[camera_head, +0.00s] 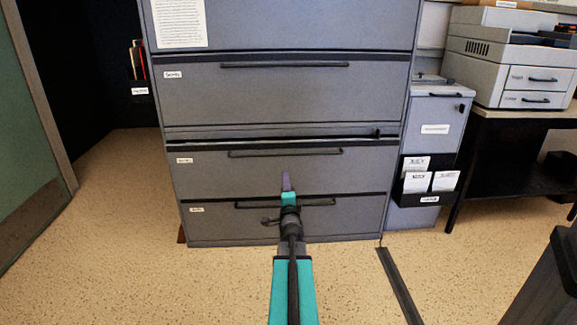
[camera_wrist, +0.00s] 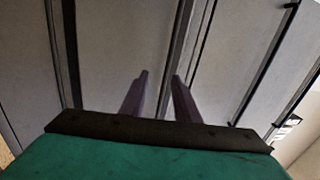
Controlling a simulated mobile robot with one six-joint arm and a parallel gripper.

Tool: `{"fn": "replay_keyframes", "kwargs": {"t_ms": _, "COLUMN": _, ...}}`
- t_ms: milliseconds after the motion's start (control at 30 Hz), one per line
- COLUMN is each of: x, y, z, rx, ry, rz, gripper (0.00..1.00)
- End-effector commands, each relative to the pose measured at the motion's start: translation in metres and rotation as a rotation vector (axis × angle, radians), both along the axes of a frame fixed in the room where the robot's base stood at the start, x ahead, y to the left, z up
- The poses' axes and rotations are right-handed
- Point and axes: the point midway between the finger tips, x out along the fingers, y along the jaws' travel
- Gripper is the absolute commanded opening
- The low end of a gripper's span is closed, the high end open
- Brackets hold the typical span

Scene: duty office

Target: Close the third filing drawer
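A grey filing cabinet (camera_head: 280,25) stands ahead with wide stacked drawers; its top is cut off. The third visible drawer (camera_head: 225,172) has a label at its left and a long dark handle (camera_head: 285,153). A dark gap runs along its top edge, and it looks slightly pulled out. My gripper (camera_head: 287,181) is in front of this drawer's lower front, below the handle. Contact cannot be told. In the wrist view my gripper (camera_wrist: 160,78) has its two purple fingers apart with nothing between them. Grey drawer fronts (camera_wrist: 115,45) fill the view behind them.
The bottom drawer (camera_head: 235,222) looks closed. A narrow grey cabinet (camera_head: 437,110) with a leaflet holder (camera_head: 425,180) stands close on the right, beside a dark table (camera_head: 515,114) bearing a printer (camera_head: 505,55). A green door (camera_head: 25,150) is at left.

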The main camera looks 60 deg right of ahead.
Motion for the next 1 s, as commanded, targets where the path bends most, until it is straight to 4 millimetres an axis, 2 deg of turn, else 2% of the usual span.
{"fn": "replay_keyframes", "kwargs": {"t_ms": 100, "x": -0.014, "y": -0.010, "z": 0.011, "rx": -0.018, "ry": -0.050, "rz": -0.009, "gripper": 0.29}}
{"fn": "replay_keyframes", "kwargs": {"t_ms": 233, "x": -0.016, "y": -0.012, "z": 0.016, "rx": -0.023, "ry": -0.065, "rz": -0.008, "gripper": 0.29}}
{"fn": "replay_keyframes", "kwargs": {"t_ms": 667, "x": -0.014, "y": -0.014, "z": 0.015, "rx": -0.022, "ry": -0.062, "rz": -0.009, "gripper": 0.29}}
{"fn": "replay_keyframes", "kwargs": {"t_ms": 1000, "x": 0.000, "y": -0.034, "z": 0.019, "rx": -0.022, "ry": -0.062, "rz": -0.009, "gripper": 0.29}}
